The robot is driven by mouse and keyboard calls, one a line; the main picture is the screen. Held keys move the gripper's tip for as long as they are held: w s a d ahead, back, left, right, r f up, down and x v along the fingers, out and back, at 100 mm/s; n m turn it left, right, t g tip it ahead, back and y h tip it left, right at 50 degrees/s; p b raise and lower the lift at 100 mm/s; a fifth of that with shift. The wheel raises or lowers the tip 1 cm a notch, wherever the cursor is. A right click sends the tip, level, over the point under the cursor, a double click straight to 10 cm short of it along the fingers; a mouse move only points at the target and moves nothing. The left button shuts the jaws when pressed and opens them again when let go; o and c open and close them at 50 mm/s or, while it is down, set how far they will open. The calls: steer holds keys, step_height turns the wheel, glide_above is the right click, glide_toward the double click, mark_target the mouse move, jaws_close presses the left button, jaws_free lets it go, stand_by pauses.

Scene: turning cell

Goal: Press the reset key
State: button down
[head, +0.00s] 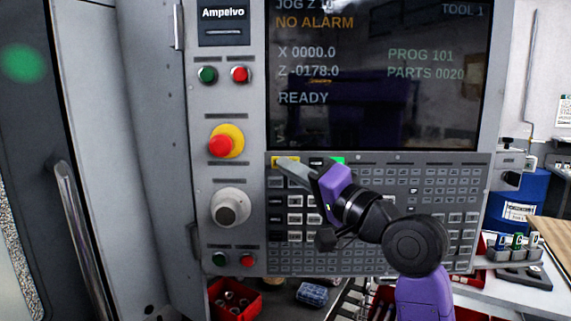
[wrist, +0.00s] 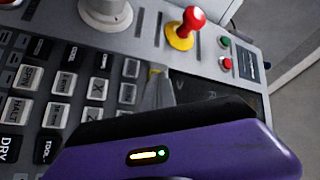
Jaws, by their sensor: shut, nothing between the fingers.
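The machine's control panel (head: 380,265) faces me, with a keypad of grey, white and black keys below its screen (head: 430,110). A yellow key (head: 291,160) sits at the keypad's top left; no reset label is readable on it. My gripper (head: 282,165) is shut and empty, its fingertips over or just at the yellow key's lower edge. In the wrist view the fingertips (wrist: 155,78) cover most of the yellow key (wrist: 152,72). I cannot tell whether they touch it. The screen shows NO ALARM and READY.
A red emergency-stop knob on a yellow base (head: 222,146) is left of the keypad, above a round grey dial (head: 229,208). Green (head: 207,75) and red (head: 240,74) buttons sit higher. A green key (head: 337,160) is right of the fingers. A red bin (head: 235,298) stands below.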

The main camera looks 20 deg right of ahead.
steer(key=shift+s, duration=0.1)
steer(key=shift+s+a+p, duration=0.3)
steer(key=shift+s, duration=0.3)
steer(key=shift+s, duration=0.1)
steer(key=shift+s+a+p, duration=0.25)
steer(key=shift+s+a, duration=0.1)
steer(key=shift+s, duration=0.4)
steer(key=shift+s+a+p, duration=0.3)
steer(key=shift+s+a, duration=0.05)
steer(key=shift+s, duration=0.35)
steer(key=shift+s+a+p, duration=0.25)
steer(key=shift+s+a, duration=0.1)
steer(key=shift+s, duration=0.4)
